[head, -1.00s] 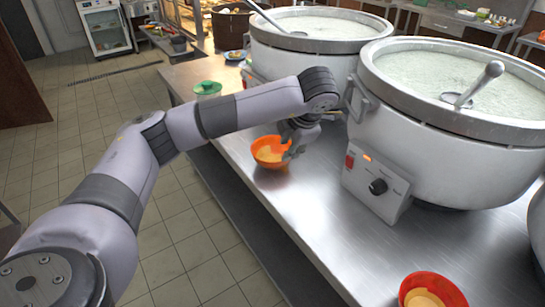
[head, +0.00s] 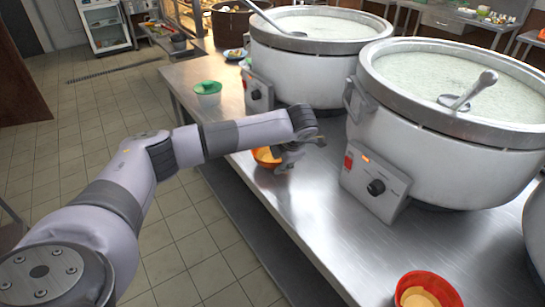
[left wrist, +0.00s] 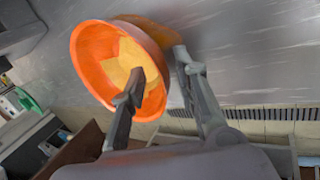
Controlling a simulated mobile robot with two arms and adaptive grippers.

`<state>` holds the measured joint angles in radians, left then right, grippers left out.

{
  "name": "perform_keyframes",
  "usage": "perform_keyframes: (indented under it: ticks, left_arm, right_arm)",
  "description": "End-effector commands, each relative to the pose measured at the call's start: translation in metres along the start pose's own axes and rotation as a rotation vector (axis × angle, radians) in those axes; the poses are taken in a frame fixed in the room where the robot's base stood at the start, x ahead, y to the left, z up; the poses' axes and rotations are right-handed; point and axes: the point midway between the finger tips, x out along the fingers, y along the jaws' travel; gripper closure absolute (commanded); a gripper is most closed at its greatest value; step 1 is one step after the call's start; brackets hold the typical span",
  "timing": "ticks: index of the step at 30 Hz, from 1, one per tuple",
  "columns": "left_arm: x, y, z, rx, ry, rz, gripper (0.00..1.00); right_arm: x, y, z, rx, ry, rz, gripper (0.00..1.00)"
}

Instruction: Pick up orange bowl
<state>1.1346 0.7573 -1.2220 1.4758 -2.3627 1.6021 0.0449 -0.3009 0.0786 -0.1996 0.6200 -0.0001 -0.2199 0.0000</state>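An orange bowl (head: 264,156) with a lighter yellow-orange inside stands on the steel counter, near its left edge. My left gripper (head: 284,163) is at its right side and partly covers it. In the left wrist view the bowl (left wrist: 90,52) is seen from above, and my left gripper (left wrist: 160,72) straddles its wall. One finger is over the inside and the other is outside the rim. The fingers are apart; no firm grip shows. A second orange-red bowl (head: 429,280) stands at the counter's front. My right gripper is not in view.
Large congee stockpots stand along the counter (head: 300,228), one (head: 440,110) close to the right and another (head: 318,55) behind my gripper. Ladles rest in them. The counter between the two bowls is clear.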

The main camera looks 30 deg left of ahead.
Motion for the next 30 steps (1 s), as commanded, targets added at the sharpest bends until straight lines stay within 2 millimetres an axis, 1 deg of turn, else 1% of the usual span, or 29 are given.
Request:
perform_keyframes:
  ticks: [2,15,30]
  left_arm:
    - [-0.0001,-0.0002,0.0001,0.000,0.000,0.000,0.72]
    - [-0.0006,-0.0002,0.0001,0.000,0.000,0.000,1.00]
    - [-0.0008,0.0001,0.0002,0.000,0.000,0.000,1.00]
  right_arm:
    - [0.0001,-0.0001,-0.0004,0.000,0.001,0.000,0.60]
    - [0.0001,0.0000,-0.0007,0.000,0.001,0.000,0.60]
    - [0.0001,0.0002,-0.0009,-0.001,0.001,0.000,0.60]
